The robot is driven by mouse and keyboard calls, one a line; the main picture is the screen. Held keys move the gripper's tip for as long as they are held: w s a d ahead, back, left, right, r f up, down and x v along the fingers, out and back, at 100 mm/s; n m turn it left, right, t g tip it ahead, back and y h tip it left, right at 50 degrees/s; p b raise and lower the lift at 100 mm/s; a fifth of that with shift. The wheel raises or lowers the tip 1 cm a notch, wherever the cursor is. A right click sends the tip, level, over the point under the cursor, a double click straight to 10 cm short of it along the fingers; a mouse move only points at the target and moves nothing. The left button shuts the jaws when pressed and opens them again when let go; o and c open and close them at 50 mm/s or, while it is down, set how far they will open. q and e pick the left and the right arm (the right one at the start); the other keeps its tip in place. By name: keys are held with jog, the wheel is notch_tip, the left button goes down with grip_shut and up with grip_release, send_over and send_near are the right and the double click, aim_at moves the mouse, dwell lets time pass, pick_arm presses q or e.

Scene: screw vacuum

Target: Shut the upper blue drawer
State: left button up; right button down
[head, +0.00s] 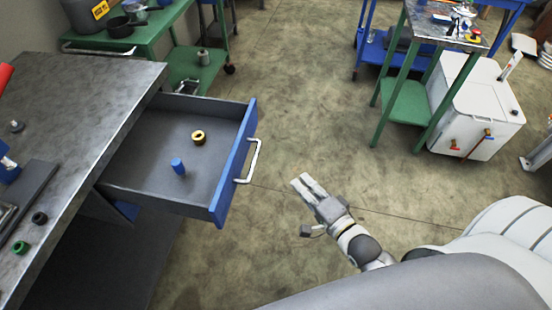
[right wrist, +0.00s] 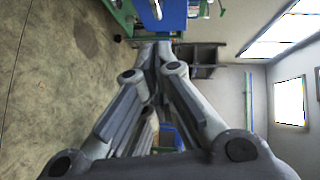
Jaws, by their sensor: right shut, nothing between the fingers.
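The upper blue drawer (head: 236,165) is pulled well out from under the metal workbench in the head view. Its blue front carries a pale handle (head: 253,161). A yellow-black ring (head: 198,137) and a blue cylinder (head: 178,167) lie inside. My right gripper (head: 306,183) is shut and empty, to the right of the drawer front and apart from the handle. In the right wrist view its fingers (right wrist: 152,55) meet, and a blue panel with a pale handle, apparently the drawer front (right wrist: 172,15), shows beyond them at the top. My left gripper is not in view.
The workbench top (head: 95,100) at left holds small parts. A green cart (head: 160,25) stands behind it. A green-legged table (head: 405,100) and a white box (head: 475,110) stand at the back right. The floor (head: 300,100) right of the drawer is clear.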

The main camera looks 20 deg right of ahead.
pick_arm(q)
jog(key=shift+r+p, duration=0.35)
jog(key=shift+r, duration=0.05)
pick_arm(e)
jog(key=a+x, duration=0.3)
jog(key=x, duration=0.9)
jog(key=shift+f, duration=0.35)
jog(key=shift+s, duration=0.1)
